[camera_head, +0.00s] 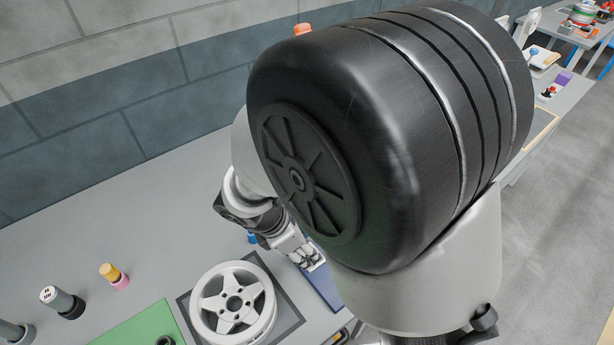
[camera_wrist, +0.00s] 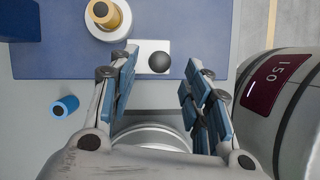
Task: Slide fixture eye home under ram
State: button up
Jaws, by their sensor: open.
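My gripper (camera_wrist: 157,72) is open, its two blue-padded fingers spread apart over the front part of a blue mat. A small white block with a dark round knob (camera_wrist: 159,62) lies at the fingertips, between and just beyond them; I see no finger touching it. I cannot tell for certain whether this is the fixture eye. An orange-tan cylinder on a round white base (camera_wrist: 107,18) stands beyond the left finger; I cannot tell if it is the ram. In the head view my gripper (camera_head: 309,259) is small, over the blue mat (camera_head: 325,288), partly hidden by my arm.
A blue cylinder (camera_wrist: 64,106) is at left. In the head view, a white spoked wheel (camera_head: 215,310), green mat (camera_head: 130,328), and yellow-pink piece (camera_head: 114,276) are left of the gripper.

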jog(key=b+x, duration=0.2)
jog(key=x, duration=0.3)
jog(key=shift+d+f, duration=0.15)
jog(key=shift+f, duration=0.1)
jog(key=shift+c, duration=0.5)
grip_shut()
